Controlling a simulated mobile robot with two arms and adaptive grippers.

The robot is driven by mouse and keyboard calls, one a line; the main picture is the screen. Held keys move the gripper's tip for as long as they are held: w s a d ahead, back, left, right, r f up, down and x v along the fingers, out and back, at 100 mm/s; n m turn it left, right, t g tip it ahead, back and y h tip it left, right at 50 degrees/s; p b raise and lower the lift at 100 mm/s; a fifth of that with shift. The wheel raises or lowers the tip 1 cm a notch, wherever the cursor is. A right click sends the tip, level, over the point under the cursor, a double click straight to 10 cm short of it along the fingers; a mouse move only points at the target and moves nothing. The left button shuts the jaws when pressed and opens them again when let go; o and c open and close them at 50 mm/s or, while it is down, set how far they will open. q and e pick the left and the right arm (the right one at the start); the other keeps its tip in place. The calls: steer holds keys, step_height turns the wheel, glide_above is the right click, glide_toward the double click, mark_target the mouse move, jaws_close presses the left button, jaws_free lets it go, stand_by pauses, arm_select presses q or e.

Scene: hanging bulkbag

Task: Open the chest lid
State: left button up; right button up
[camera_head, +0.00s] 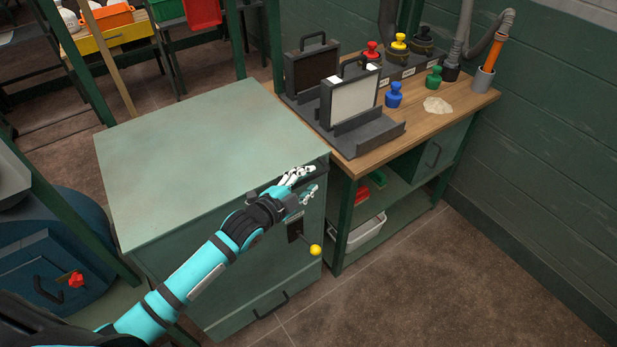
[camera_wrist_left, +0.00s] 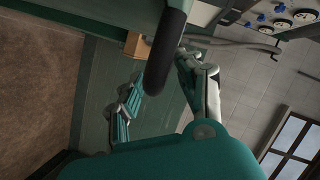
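The chest (camera_head: 200,165) is a large green cabinet with a flat, pale green lid on top, and the lid looks closed. A dark handle (camera_head: 318,167) shows at the lid's right front edge, partly hidden by my fingers. My left gripper (camera_head: 311,180) is at that edge with its fingers spread apart. In the left wrist view, a thick dark bar (camera_wrist_left: 168,50) runs between the parted fingers; I cannot tell whether they touch it. A lever with a yellow knob (camera_head: 315,250) sits on the chest front below the gripper. My right gripper is out of view.
A wooden workbench (camera_head: 440,115) stands right of the chest, with colored stamp-like objects and a dark stand holding a white panel (camera_head: 352,97). A blue rounded machine (camera_head: 50,270) is at left. The floor (camera_head: 430,280) at front right is clear.

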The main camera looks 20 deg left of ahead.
arm_select(q)
steer(key=shift+w+d+f, duration=0.1)
steer(key=shift+w+d, duration=0.1)
steer(key=shift+w, duration=0.3)
jaws_close()
